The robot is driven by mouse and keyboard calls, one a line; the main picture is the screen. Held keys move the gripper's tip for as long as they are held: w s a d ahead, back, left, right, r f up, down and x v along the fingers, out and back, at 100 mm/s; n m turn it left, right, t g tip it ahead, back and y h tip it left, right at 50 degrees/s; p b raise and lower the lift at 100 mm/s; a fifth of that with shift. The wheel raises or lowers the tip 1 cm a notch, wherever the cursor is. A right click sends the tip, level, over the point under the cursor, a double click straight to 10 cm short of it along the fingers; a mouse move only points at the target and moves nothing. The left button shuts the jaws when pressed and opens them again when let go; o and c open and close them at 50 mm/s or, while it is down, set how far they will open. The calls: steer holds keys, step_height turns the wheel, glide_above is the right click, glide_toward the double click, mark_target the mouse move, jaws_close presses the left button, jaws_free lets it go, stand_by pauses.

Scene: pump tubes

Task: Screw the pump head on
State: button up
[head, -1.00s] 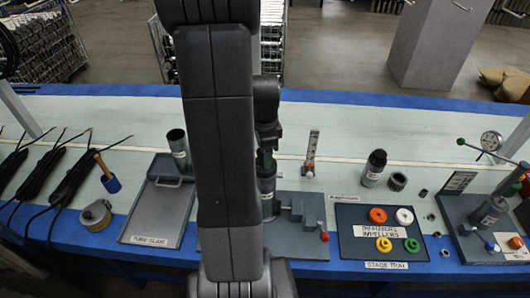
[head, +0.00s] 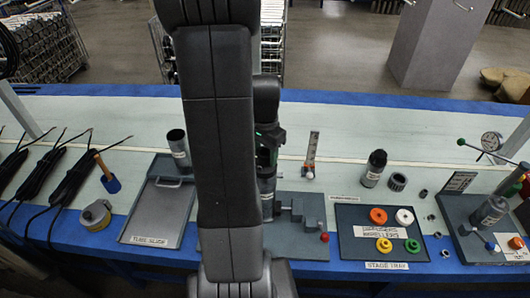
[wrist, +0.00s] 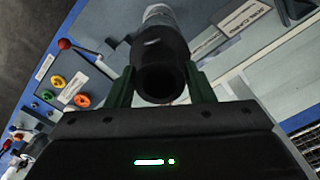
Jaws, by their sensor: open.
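A dark hollow cylinder, seemingly the pump head (wrist: 162,84), lies between the green fingers of my gripper (wrist: 160,72) in the wrist view, its open end facing the camera. The fingers stand on either side of it and are open; I cannot tell whether they touch it. A grey tube with a pale label (wrist: 157,14) lies beyond it, in line with it. In the head view the tube (head: 267,185) stands upright in the grey fixture (head: 308,207), below my gripper (head: 267,160). My arm hides part of both, and the joint between head and tube is unclear.
The stage tray (head: 350,245) with coloured rings stands right of the fixture. A black-topped cylinder (head: 375,168) and a dark ring (head: 397,182) stand behind it. A gauge stand (head: 480,235) is at far right.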

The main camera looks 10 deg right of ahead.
steer(key=c, duration=0.8)
steer(key=shift+c, duration=0.2)
steer(key=shift+m, duration=1.8)
steer(key=shift+m, duration=1.7)
steer(key=shift+m, duration=1.7)
